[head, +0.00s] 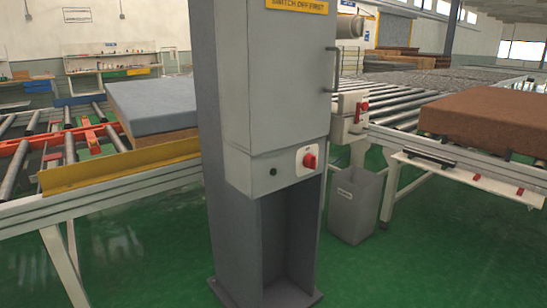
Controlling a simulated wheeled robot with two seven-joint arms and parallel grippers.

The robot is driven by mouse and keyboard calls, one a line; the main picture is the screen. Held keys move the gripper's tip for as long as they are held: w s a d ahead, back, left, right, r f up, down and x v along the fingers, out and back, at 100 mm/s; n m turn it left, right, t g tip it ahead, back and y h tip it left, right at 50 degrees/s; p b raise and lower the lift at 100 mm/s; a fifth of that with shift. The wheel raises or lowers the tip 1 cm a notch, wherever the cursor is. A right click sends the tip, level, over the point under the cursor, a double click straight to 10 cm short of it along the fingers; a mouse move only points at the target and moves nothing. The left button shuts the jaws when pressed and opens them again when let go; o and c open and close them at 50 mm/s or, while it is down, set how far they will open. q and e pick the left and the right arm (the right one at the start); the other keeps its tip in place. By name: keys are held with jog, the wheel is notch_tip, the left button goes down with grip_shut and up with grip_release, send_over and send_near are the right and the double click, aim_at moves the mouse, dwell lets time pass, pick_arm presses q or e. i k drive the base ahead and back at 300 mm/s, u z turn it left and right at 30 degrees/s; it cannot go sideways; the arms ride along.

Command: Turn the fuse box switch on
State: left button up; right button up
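A tall grey fuse box cabinet (268,100) stands upright in the centre of the head view, close in front of me. A red rotary switch (309,161) sits on a white plate on its front, below the door. A small dark green button or lamp (273,171) is to the left of the switch. The exact position of the switch is too small to tell. A yellow label at the top mentions switching off first. The door looks closed, with a handle (334,70) on its right edge. Neither of my grippers is in view.
A roller conveyor with a blue-grey mattress (152,104) is at the left, with a yellow guard rail (118,166). Another conveyor with a brown mattress (490,119) is at the right. A grey bin (355,204) stands right of the cabinet. The green floor in front is clear.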

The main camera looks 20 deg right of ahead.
aim_at(309, 162)
jog(key=z, duration=0.25)
jog(key=i, duration=0.8)
jog(key=z, duration=0.6)
